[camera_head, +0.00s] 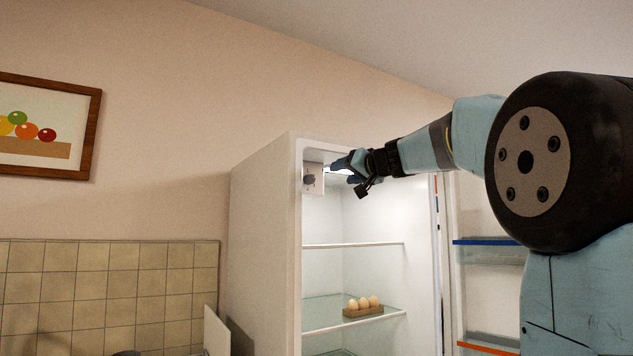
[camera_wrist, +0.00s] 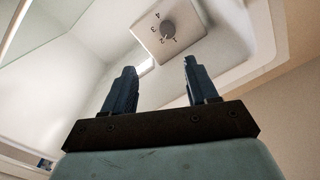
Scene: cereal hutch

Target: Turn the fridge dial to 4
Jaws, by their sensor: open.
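The fridge dial (camera_head: 309,180) is a small grey knob on a pale square housing at the upper left inside the open fridge (camera_head: 265,240). In the wrist view the dial (camera_wrist: 168,30) sits at the top centre, with the numbers 1, 2, 3 and 4 around it. Which number it points to is too small to tell for sure. My gripper (camera_head: 343,170) is at the top of the fridge opening, just right of the dial. In the wrist view its two dark fingers (camera_wrist: 158,66) are apart and empty, with the dial beyond their tips and not between them.
Inside the fridge are glass shelves (camera_head: 360,318), with an egg holder (camera_head: 363,311) on a lower one. The open fridge door with its racks (camera_head: 487,252) stands to the right. A lit lamp (camera_wrist: 146,67) is close to the dial housing.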

